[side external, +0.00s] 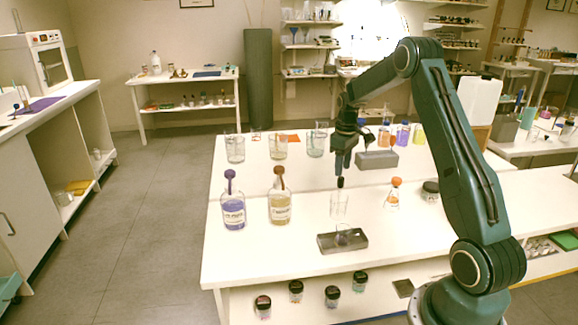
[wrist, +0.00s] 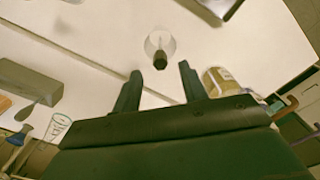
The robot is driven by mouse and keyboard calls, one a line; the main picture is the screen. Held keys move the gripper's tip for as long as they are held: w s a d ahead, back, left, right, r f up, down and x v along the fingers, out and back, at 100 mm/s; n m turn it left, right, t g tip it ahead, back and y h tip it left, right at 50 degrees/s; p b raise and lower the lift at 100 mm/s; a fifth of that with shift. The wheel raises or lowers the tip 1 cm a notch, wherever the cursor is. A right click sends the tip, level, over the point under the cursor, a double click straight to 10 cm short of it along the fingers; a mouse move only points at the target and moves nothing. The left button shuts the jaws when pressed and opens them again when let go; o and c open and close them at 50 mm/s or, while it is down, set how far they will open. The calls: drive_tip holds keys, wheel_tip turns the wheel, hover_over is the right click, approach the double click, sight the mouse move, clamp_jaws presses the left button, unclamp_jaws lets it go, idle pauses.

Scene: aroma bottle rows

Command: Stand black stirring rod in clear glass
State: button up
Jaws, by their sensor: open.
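The clear glass (side external: 339,208) stands upright on the white table, in front of the grey block and behind the dark tray. The black knob of the stirring rod (side external: 340,183) shows just above the glass rim; its thin shaft is hard to make out. My gripper (side external: 342,167) is open, pointing down, a little above the knob and apart from it. In the wrist view the knob (wrist: 160,61) lies between and beyond my open fingertips (wrist: 160,70), over the round rim of the clear glass (wrist: 159,41). The rod appears to be inside the glass.
A purple bottle (side external: 233,210) and a yellow bottle (side external: 280,207) stand left of the glass. A dark tray (side external: 328,243) lies in front, a grey block (side external: 377,160) behind. An orange-topped flask (side external: 393,197) and a black-lidded jar (side external: 430,191) stand right. Several beakers line the back.

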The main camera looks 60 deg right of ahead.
drive_tip(key=shift+r, duration=2.65)
drive_tip(key=s+a+r+t+h, duration=0.1)
drive_tip(key=s+a+r, duration=0.2)
drive_tip(key=a+r, duration=0.55)
drive_tip(key=s+a+r+t, duration=0.15)
drive_tip(key=a+r, duration=0.35)
drive_tip(key=a, duration=0.6)
drive_tip(key=s+a+t+y, duration=0.1)
drive_tip(key=s+a+t, duration=0.2)
drive_tip(key=s+a, duration=1.1)
drive_tip(key=shift+s+a, duration=0.2)
drive_tip(key=shift+s, duration=2.05)
